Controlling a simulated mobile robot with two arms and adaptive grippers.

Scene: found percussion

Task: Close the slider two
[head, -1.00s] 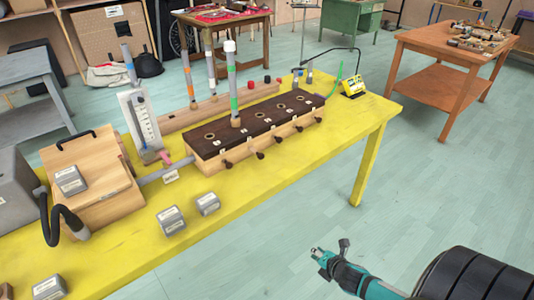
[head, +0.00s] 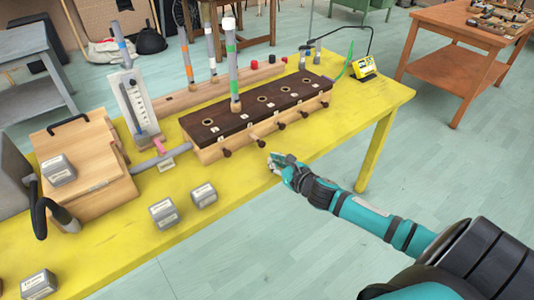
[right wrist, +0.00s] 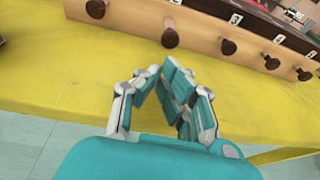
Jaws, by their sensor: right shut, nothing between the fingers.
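The dark-topped wooden wind chest (head: 205,147) stands on the yellow table, with a row of dark slider knobs along its front. The second knob from the left (head: 254,140) sticks out of the front; it also shows in the right wrist view (right wrist: 170,38). Its number label is too small to read surely. My right gripper (head: 273,159) is shut and empty, just in front of the chest, below and apart from the knobs. In the right wrist view its fingertips (right wrist: 162,68) meet just short of the second knob. My left gripper is not in view.
A grey pipe with a green band (head: 233,72) stands upright on the chest. Grey weights (head: 203,195) lie on the yellow table (head: 245,200) front left of the chest. A wooden bellows box (head: 85,150) stands at left.

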